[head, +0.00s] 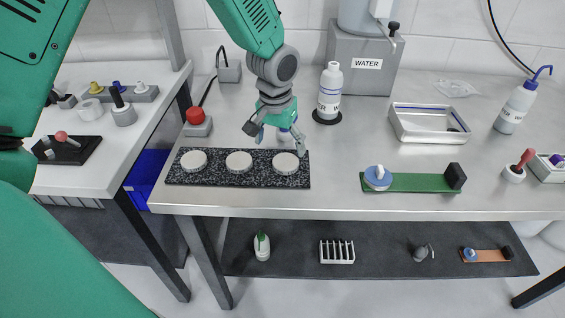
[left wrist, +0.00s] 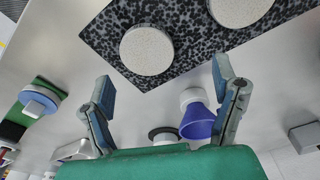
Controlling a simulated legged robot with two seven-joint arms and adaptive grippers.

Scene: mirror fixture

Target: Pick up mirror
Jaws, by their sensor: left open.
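No mirror is plainly recognisable. A round blue piece with a white knob (head: 378,177) sits at the left end of a green plate (head: 420,183) on the steel table; it also shows at the left of the left wrist view (left wrist: 38,101). I cannot tell whether it holds the mirror. My left gripper (head: 274,137) is open and empty, fingers down, over the back edge of a black speckled board (head: 214,172), left of the green plate. In the left wrist view the open fingers (left wrist: 165,85) stand apart near that board. My right gripper is out of view.
Pale discs (head: 238,161) lie on the speckled board. A white bottle (head: 330,90), a WATER tank (head: 362,62) and a metal tray (head: 429,122) stand behind. A red button (head: 195,115) is at left. Table between board and green plate is clear.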

